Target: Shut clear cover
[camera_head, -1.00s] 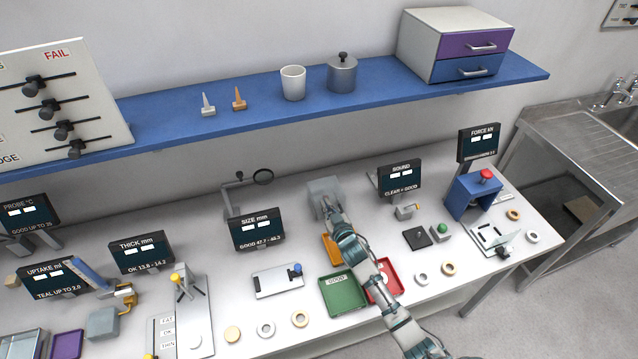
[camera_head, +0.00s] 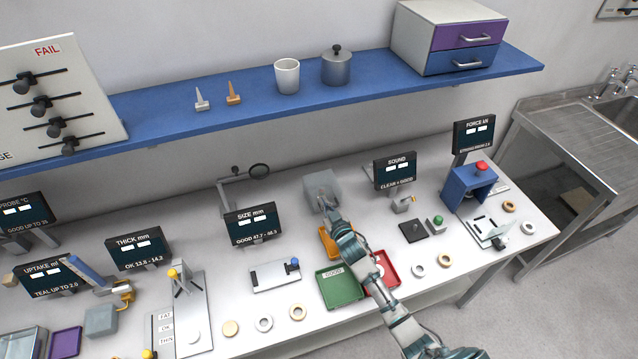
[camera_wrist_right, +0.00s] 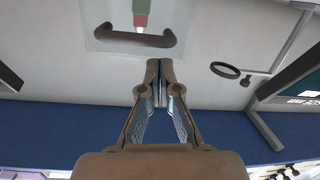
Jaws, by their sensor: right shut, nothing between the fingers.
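The clear cover (camera_wrist_right: 110,28) is a see-through panel with a dark curved handle (camera_wrist_right: 135,40) in the right wrist view. A red and green part shows behind it. In the head view it seems to belong to the pale grey box (camera_head: 320,184) at the back middle of the bench. My right gripper (camera_wrist_right: 160,63) is shut and empty, its fingertips close to the handle; I cannot tell whether they touch it. In the head view the right gripper (camera_head: 326,206) is at the front of the box and hides part of it. My left gripper is out of view.
The size display (camera_head: 252,225) stands left of the box, the sound display (camera_head: 395,173) right. A blue shelf (camera_head: 380,79) hangs above.

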